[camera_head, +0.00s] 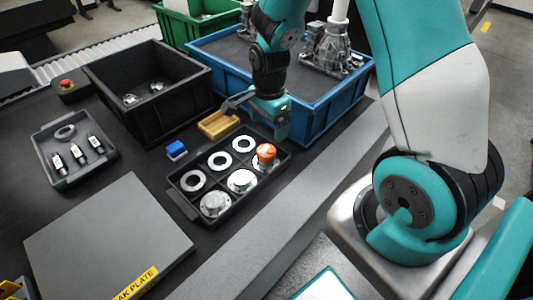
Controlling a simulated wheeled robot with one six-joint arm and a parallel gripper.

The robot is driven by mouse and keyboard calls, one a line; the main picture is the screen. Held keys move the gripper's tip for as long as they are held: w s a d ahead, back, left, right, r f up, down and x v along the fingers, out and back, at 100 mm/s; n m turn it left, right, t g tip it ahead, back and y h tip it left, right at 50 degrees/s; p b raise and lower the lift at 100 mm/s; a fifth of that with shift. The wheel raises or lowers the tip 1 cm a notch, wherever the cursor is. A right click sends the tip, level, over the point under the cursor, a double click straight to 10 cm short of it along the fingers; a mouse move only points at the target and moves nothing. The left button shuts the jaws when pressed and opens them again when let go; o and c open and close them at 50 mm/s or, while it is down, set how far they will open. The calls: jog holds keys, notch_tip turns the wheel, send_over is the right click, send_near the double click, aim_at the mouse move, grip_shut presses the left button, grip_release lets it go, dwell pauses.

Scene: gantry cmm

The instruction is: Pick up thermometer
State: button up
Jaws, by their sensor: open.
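No object shows clearly as a thermometer, and I cannot tell which small item it is. A small blue block (176,150) with a pale part lies on the dark table, left of the compartment tray. A yellow block (218,124) lies behind that tray. An orange-topped round piece (266,153) stands in the tray's back right compartment. My gripper (254,119) is open above the tray's back edge, just right of the yellow block. I see nothing held in it. My arm's end hides part of the blue crate's near wall.
The black compartment tray (183,208) holds metal rings and discs. A grey tray (67,184) with several small cylinders lies at left. A black bin (169,122), a blue crate (331,109) with metal castings and a green crate (174,33) stand behind. A grey plate (105,235) lies in front.

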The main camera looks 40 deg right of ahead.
aim_at(268, 149)
notch_tip(268, 149, down, 10)
jog(key=shift+w+a+r, duration=0.1)
jog(key=shift+w+r, duration=0.05)
jog(key=shift+r, duration=0.05)
dwell(0.3)
jog(key=c, duration=1.1)
